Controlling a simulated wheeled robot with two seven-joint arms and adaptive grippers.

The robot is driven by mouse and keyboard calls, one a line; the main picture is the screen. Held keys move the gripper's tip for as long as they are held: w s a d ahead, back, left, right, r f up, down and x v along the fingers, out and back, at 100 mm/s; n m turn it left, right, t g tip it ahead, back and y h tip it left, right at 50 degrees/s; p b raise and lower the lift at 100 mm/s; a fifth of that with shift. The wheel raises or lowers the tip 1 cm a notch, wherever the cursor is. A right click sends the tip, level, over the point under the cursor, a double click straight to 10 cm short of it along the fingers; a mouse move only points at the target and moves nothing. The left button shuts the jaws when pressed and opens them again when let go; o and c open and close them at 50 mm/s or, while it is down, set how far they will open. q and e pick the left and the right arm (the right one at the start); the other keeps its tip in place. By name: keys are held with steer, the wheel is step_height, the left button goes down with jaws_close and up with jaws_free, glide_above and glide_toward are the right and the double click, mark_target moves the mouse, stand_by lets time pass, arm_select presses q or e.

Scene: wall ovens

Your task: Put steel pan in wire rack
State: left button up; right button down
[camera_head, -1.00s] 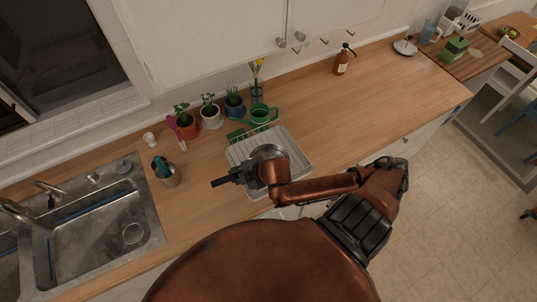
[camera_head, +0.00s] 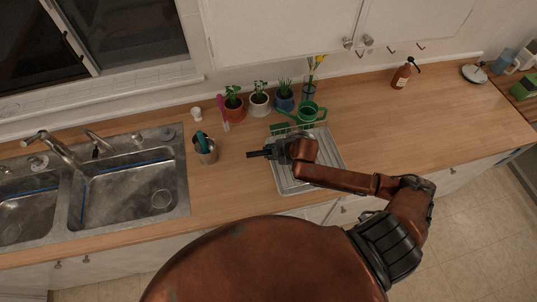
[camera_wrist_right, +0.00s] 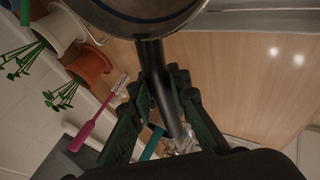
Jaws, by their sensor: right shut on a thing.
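My right gripper (camera_head: 268,153) is over the left part of the pale wire rack (camera_head: 328,150) on the counter. In the right wrist view it is shut around the dark handle (camera_wrist_right: 157,75) of the steel pan (camera_wrist_right: 145,12). The pan's round body shows only partly at the top of that view. In the head view my right wrist mostly hides the pan, and I cannot tell whether it touches the rack. My left gripper is not in view.
A green watering can (camera_head: 303,113) and potted plants (camera_head: 234,104) stand behind the rack. A metal utensil cup (camera_head: 205,149) stands left of it, near the sink (camera_head: 122,190). A soap bottle (camera_head: 402,76) stands far right. Counter right of the rack is clear.

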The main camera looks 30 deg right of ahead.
steer(key=shift+w+d+f, duration=0.15)
steer(key=shift+w+f, duration=0.35)
steer(key=f, duration=0.1)
steer(key=f+p, duration=0.1)
steer(key=f, duration=0.1)
steer(key=shift+w+d, duration=0.1)
steer(key=shift+w, duration=0.1)
steer(key=shift+f, duration=0.35)
steer(key=c, duration=1.8)
jaws_free()
steer(key=shift+f, duration=0.1)
steer(key=b+v, duration=0.1)
steer(key=v, duration=1.1)
